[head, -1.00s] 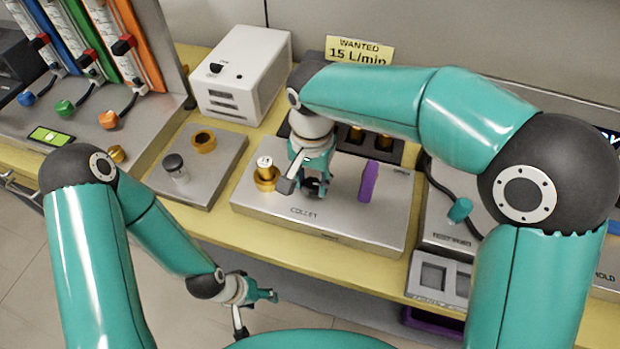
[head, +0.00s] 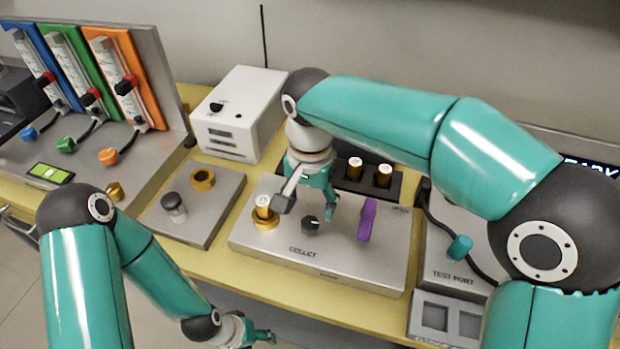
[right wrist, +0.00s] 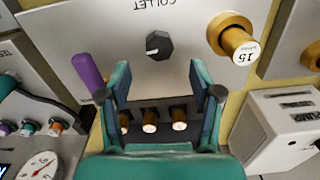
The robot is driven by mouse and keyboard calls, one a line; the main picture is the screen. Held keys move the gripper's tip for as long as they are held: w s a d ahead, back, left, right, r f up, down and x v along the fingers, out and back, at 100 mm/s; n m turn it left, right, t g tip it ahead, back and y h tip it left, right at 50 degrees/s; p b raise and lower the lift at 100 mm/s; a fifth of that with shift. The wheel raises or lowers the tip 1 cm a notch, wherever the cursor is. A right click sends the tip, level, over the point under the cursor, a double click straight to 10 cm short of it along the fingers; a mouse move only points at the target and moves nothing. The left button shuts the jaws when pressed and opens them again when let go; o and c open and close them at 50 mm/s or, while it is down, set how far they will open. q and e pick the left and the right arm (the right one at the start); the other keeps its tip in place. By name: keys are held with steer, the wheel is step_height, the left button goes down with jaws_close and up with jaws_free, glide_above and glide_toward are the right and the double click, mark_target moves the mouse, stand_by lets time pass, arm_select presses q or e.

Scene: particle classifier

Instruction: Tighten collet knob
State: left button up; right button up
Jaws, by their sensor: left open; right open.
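The dark faceted collet knob (head: 310,225) stands on the grey collet box (head: 345,255), between a gold holder with a white-topped piece (head: 263,210) and a purple lever (head: 367,220). My right gripper (head: 312,205) is open and empty above the box, just behind the knob. In the right wrist view the knob (right wrist: 158,45) lies ahead of the two spread fingers (right wrist: 160,85), apart from them, with a white mark on its face. The piece in the gold collet (right wrist: 236,42) reads 15 there. My left gripper (head: 262,335) is open and empty, low in front of the table.
A dark rack (head: 372,180) with several gold-and-white pieces stands behind the box. A tray (head: 190,215) with a black-capped jar and a gold ring is to the left. A white device (head: 240,115) stands behind it. A test port unit (head: 455,255) with a hose is to the right.

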mark_target(310, 220)
step_height(310, 220, up, 7)
steer(key=shift+f, duration=0.15)
stand_by(0.5)
